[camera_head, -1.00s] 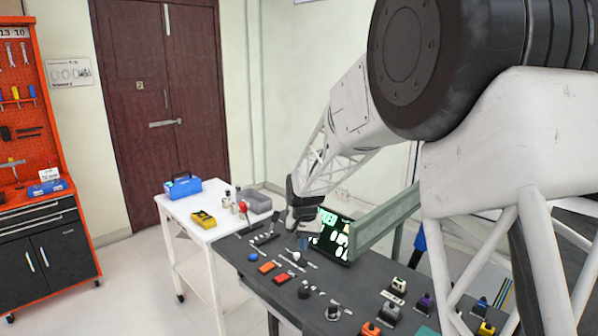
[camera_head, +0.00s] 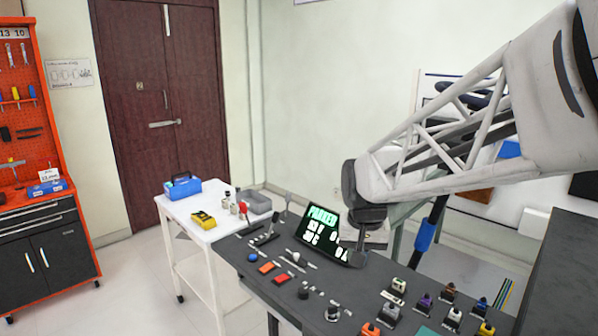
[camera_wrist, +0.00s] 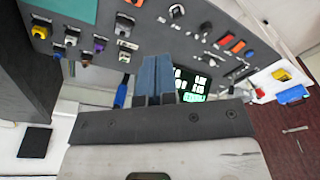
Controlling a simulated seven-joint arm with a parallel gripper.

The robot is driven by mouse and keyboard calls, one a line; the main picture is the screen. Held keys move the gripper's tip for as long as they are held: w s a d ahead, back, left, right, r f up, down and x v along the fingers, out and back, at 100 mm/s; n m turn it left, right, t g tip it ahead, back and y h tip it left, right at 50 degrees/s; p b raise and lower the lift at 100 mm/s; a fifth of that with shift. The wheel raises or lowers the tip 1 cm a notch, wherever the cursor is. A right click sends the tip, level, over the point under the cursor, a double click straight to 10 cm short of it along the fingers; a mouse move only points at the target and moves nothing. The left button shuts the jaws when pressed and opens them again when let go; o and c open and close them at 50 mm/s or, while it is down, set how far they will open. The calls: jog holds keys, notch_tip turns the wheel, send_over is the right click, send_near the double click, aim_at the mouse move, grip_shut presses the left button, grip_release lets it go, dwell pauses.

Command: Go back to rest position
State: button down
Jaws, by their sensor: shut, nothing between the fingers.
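My gripper (camera_head: 357,258) hangs from the end of my arm, just right of the lit display screen in the head view, and partly covers its right edge. In the wrist view the two blue-grey fingers (camera_wrist: 156,72) lie side by side, shut and empty. They are in the air, apart from the controls on the dark console (camera_head: 290,293). The display screen (camera_head: 322,236) shows green and white text and also appears right of the fingers in the wrist view (camera_wrist: 190,86).
The console carries several knobs, switches and coloured buttons (camera_head: 268,267). A white side table (camera_head: 205,232) holds a blue toolbox (camera_head: 182,186) and a yellow device (camera_head: 203,220). An orange tool cabinet (camera_head: 45,220) stands at far left. The floor between is clear.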

jog(key=s+d, duration=0.2)
jog(key=s, duration=0.9)
jog(key=s+d+n+t, duration=0.1)
jog(key=s+d, duration=0.2)
jog(key=s, duration=0.9)
jog(key=shift+d+f, duration=0.35)
jog(key=shift+f, duration=0.05)
